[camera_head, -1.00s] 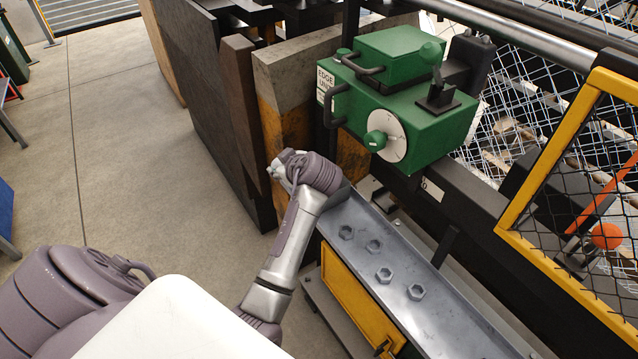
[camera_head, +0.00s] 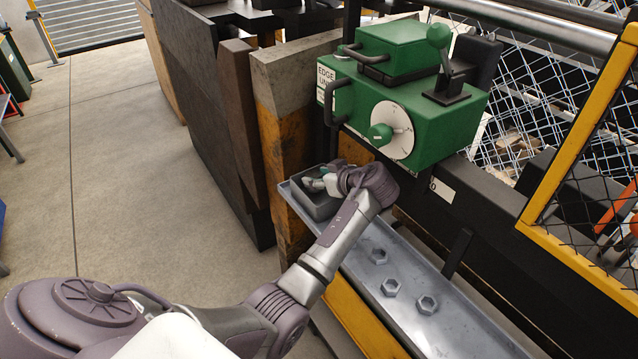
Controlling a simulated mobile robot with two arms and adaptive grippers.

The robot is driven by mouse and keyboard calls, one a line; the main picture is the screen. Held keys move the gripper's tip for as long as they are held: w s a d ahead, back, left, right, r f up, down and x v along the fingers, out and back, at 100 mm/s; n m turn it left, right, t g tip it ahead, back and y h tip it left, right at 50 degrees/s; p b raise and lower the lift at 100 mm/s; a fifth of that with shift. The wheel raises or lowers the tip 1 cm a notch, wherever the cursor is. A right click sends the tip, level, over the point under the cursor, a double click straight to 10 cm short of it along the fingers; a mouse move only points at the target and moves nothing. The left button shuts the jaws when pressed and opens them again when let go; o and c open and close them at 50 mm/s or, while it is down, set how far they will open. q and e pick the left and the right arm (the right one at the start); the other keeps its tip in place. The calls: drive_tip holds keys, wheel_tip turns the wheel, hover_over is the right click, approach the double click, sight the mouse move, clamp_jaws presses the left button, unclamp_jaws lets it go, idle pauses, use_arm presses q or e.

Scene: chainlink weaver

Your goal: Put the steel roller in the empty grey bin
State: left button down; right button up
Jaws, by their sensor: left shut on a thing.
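My left gripper (camera_head: 323,181) reaches in from the lower left, over a small open grey bin (camera_head: 309,205) at the far end of the metal tray. Its fingers are shut on a small pale metal piece, seemingly the steel roller (camera_head: 314,185), within or just above the bin's rim. The piece is small and partly covered by the fingers; I cannot tell whether it touches the bin floor. My wrist hides the right side of the bin. My right gripper is not in view.
The long metal tray (camera_head: 455,333) carries several hex nuts (camera_head: 391,287) beyond my forearm. A green machine box (camera_head: 440,125) with a dial and lever stands just above the bin. A yellow-framed mesh guard (camera_head: 573,258) is at right. Open floor (camera_head: 115,190) lies at left.

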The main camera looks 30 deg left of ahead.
use_arm(q)
drive_tip(key=shift+f+b, duration=0.65)
drive_tip(key=shift+f, duration=0.15)
drive_tip(key=shift+f, duration=0.2)
drive_tip(key=c, duration=0.8)
unclamp_jaws()
drive_tip(key=shift+r, duration=0.25)
drive_tip(key=v, duration=1.2)
drive_tip(key=shift+w+d+b, duration=0.1)
drive_tip(key=shift+b, duration=0.2)
